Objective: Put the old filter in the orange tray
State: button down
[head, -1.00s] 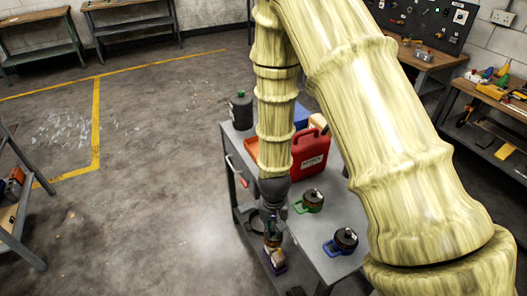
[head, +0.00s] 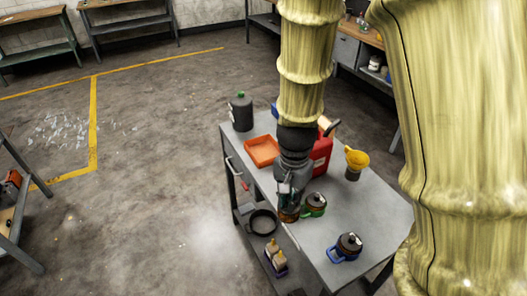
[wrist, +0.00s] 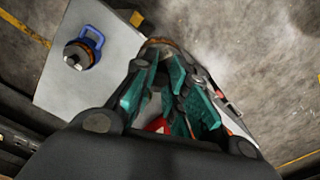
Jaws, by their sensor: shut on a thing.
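My gripper (head: 290,188) is shut on the old filter (head: 288,213), a dark, brownish round piece, at the front edge of the grey cart's top. Most of the filter is hidden by the fingers; in the wrist view only its brown rim (wrist: 157,42) shows past the teal fingers (wrist: 165,90). I cannot tell whether it touches the cart. The orange tray (head: 262,151) lies on the cart top, behind and left of my gripper, and looks empty.
A green-handled canister (head: 315,203) stands close right of the held filter; a blue-handled one (head: 347,245) is nearer. A red can (head: 322,152), yellow funnel (head: 356,159) and dark bottle (head: 241,112) stand on the cart (head: 375,205). A black pan (head: 263,222) sits below.

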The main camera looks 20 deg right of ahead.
aim_at(265, 154)
jog(key=i, duration=0.85)
